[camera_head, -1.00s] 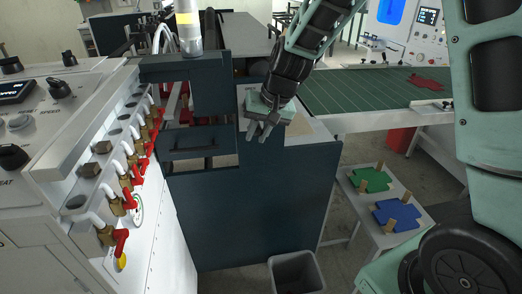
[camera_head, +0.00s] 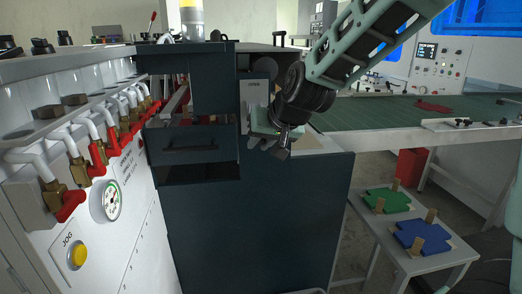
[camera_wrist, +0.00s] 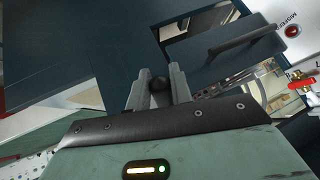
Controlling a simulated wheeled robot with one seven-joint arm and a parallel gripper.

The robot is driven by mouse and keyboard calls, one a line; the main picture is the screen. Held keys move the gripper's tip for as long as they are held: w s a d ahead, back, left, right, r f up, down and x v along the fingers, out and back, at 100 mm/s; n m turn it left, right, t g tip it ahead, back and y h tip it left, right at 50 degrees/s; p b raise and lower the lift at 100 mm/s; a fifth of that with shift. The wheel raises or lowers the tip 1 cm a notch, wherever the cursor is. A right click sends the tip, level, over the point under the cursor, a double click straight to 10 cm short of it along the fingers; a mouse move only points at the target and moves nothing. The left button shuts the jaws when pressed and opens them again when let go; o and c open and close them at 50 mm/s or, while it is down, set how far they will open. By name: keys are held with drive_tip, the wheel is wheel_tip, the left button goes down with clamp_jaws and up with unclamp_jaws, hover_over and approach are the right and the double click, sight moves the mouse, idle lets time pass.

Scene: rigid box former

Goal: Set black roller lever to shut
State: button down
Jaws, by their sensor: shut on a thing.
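In the wrist view, a round black knob (camera_wrist: 158,83), which appears to be the end of the black roller lever, sits between the two grey fingers of my gripper (camera_wrist: 160,76). The fingers are closed around it. In the head view, my gripper (camera_head: 268,147) is at the upper front of the dark blue machine housing (camera_head: 255,225), right of the drawer-like panel with a handle (camera_head: 190,148). The lever itself is hidden there behind my fingers, and its setting cannot be told.
On the left, a white cabinet has several red-handled valves (camera_head: 97,160), a gauge (camera_head: 111,201) and a yellow JOG button (camera_head: 77,255). A green conveyor belt (camera_head: 390,118) runs to the right. A low table holds green (camera_head: 388,200) and blue (camera_head: 420,236) pieces.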

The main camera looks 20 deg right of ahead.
idle(0.4)
drive_tip(key=c, duration=1.3)
unclamp_jaws()
drive_tip(key=shift+w+f, duration=0.1)
drive_tip(key=shift+f, duration=0.05)
drive_tip(key=shift+o, duration=0.2)
drive_tip(key=p+v, duration=0.8)
drive_tip(key=v, duration=0.9)
drive_tip(key=shift+s, duration=0.25)
